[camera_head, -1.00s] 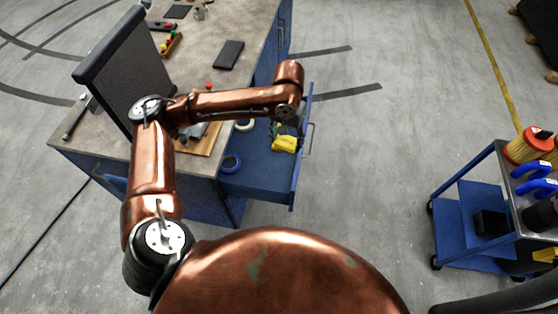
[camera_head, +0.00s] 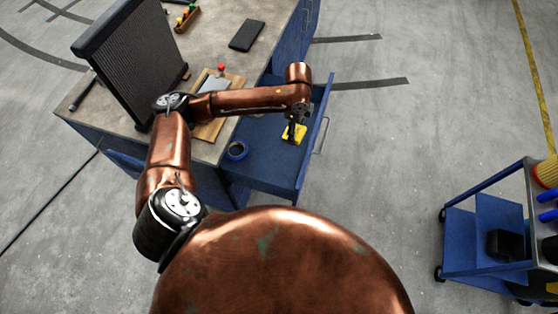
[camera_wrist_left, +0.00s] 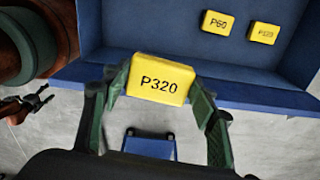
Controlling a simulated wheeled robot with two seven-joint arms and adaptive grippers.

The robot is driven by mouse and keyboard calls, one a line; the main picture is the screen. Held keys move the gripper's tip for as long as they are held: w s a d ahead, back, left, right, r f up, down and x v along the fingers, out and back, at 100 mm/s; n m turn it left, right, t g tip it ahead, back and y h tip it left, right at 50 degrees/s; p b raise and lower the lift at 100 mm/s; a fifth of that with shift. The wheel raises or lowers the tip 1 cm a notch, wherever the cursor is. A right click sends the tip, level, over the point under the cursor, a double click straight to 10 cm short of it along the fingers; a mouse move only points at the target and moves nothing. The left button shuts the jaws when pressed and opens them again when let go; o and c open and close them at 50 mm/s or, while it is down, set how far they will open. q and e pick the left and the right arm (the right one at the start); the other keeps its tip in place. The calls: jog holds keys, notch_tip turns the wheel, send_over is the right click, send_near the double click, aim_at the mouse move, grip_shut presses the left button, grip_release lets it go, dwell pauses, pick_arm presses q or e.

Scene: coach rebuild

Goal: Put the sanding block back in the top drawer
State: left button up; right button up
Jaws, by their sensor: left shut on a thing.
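A yellow sanding block marked P320 (camera_wrist_left: 160,80) is held between the fingertips of my left gripper (camera_head: 297,122). The wrist view shows the fingers closed on its sides, with the block overlapping the rim of the open blue drawer (camera_wrist_left: 260,82). In the head view the drawer (camera_head: 265,165) is pulled out from the workbench, and the gripper is above it. Two more yellow blocks, one marked P60 (camera_wrist_left: 220,22) and one with a hard-to-read label (camera_wrist_left: 263,33), lie inside the drawer.
The workbench (camera_head: 215,40) carries a finned radiator (camera_head: 125,60), a dark flat item (camera_head: 247,35) and a board (camera_head: 208,130). A blue trolley (camera_head: 485,230) stands at right; floor between is clear.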

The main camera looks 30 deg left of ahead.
pick_arm(q)
notch_tip(320, 180, down, 6)
jog(key=a+m+b, duration=0.1)
jog(key=a+m, duration=0.2)
jog(key=m, duration=0.3)
jog(key=m+b, duration=0.2)
jog(key=m, duration=0.9)
send_over(279, 160)
notch_tip(279, 160, down, 14)
jog(key=shift+r, duration=0.1)
jog(key=shift+w+f+b, duration=0.1)
jog(key=shift+f+b, duration=0.35)
jog(key=shift+f, duration=1.8)
pick_arm(e)
jog(key=f, duration=0.4)
jog(key=shift+s+f, duration=0.1)
jog(key=shift+s, duration=0.25)
pick_arm(q)
jog(key=o, duration=0.7)
jog(key=shift+f, duration=0.1)
jog(key=shift+c, duration=0.2)
jog(key=o, duration=0.4)
jog(key=shift+o, duration=0.2)
pick_arm(e)
jog(key=shift+a, duration=0.2)
